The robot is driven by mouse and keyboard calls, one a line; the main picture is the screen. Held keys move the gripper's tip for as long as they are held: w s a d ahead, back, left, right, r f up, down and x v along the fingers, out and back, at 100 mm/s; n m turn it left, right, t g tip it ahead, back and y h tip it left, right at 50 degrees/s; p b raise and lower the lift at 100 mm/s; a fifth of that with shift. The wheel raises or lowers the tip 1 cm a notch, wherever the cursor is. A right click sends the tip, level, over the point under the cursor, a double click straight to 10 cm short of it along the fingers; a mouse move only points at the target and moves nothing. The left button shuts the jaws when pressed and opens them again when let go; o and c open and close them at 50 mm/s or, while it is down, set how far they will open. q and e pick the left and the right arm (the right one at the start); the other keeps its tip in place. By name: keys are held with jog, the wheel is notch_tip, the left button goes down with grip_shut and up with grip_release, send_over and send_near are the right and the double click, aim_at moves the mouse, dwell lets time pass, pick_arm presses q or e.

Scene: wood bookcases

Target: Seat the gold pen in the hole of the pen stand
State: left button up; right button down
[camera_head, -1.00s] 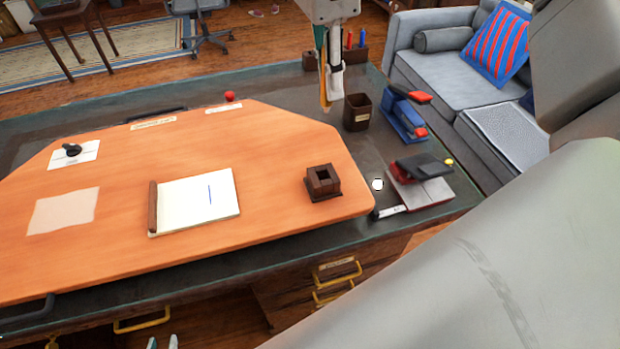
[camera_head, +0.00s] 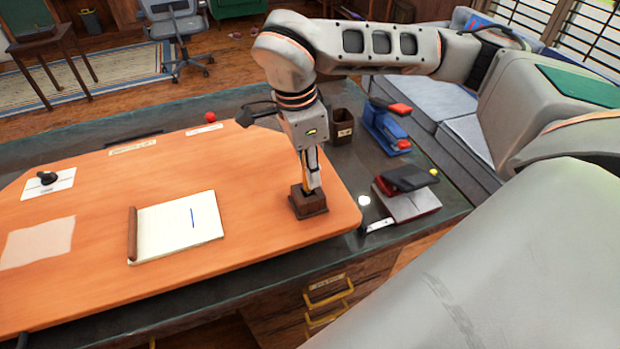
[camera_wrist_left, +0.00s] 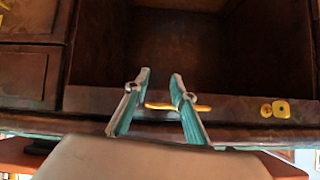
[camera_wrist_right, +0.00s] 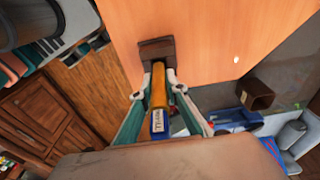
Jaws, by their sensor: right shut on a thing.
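The gold pen (camera_wrist_right: 160,85) is between the fingers of my right gripper (camera_head: 313,186), which is shut on it. In the right wrist view, the pen's near end is blue with a white label. The dark wood pen stand (camera_head: 307,206) sits near the right end of the orange desk top, directly below this gripper. In the right wrist view, the pen's far end overlaps the stand (camera_wrist_right: 156,46). The fingers cover the hole, so I cannot tell if the tip is inside it. My left gripper (camera_wrist_left: 161,76) is open and empty, facing the desk's drawers.
A notepad (camera_head: 180,228) lies left of the stand. A brown cup (camera_head: 341,126), a blue stapler-like item (camera_head: 384,126) and a book with a dark item (camera_head: 408,197) stand on the dark border at right. A yellow drawer handle (camera_wrist_left: 180,107) shows behind my left fingers.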

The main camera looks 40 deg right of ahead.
jog(key=shift+f, duration=1.2)
jog(key=shift+f, duration=0.2)
jog(key=c, duration=2)
grip_release()
jog(key=shift+r, duration=0.1)
jog(key=r, duration=0.4)
jog(key=a+r, duration=0.1)
jog(key=r, duration=0.7)
jog(key=shift+w+a+r, duration=0.1)
jog(key=shift+w+a, duration=0.1)
